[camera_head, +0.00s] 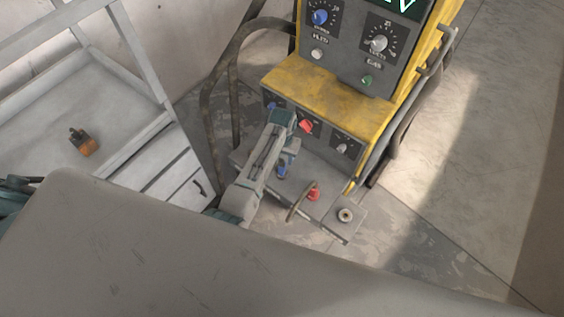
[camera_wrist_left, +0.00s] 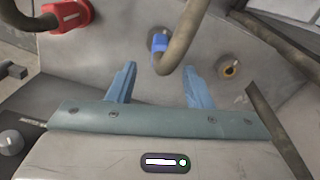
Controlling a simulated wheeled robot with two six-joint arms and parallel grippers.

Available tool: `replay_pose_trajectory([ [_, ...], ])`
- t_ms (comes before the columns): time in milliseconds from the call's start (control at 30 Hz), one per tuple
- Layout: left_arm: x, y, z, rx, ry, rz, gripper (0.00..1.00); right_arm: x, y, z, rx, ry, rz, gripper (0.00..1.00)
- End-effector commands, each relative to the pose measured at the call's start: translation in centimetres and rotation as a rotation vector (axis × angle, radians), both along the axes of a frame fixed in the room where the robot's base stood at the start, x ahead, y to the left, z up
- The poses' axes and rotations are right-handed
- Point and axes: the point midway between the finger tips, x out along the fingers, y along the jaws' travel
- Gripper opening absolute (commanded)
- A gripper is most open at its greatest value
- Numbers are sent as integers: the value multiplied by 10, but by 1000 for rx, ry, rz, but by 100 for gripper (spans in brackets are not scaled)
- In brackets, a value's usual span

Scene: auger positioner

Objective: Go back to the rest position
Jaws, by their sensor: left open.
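My left gripper (camera_head: 287,158) is over the lower front shelf of a yellow and grey machine (camera_head: 325,85); in the head view my arm reaches up to it from below. In the left wrist view the two blue-grey fingers of the gripper (camera_wrist_left: 159,86) are apart, with nothing held between them. A blue plug (camera_wrist_left: 160,42) on a dark cable stands just beyond the fingertips, roughly between them. Whether a finger touches it, I cannot tell. My right gripper is not in view.
A red plug (camera_head: 313,194) with a cable and a round socket (camera_head: 345,214) are on the shelf. A brass socket (camera_wrist_left: 230,68) is right of the fingers in the wrist view. Floor right of the machine is clear.

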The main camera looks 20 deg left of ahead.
Motion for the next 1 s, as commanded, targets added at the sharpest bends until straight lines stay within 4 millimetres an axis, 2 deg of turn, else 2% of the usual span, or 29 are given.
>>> replay_pose_trajectory([
  [100,0,0,21,-1,-2,0,46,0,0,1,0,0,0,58],
  [233,0,0,35,-1,-1,0,46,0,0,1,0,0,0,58],
  [567,-1,0,41,0,1,-1,46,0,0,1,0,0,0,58],
  [667,-7,5,39,2,-5,5,46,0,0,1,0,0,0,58],
  [767,-27,20,37,9,-24,22,46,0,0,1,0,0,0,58],
  [867,-62,41,38,22,-59,43,46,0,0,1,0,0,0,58],
  [1000,-122,71,52,44,-120,61,46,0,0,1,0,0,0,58],
])
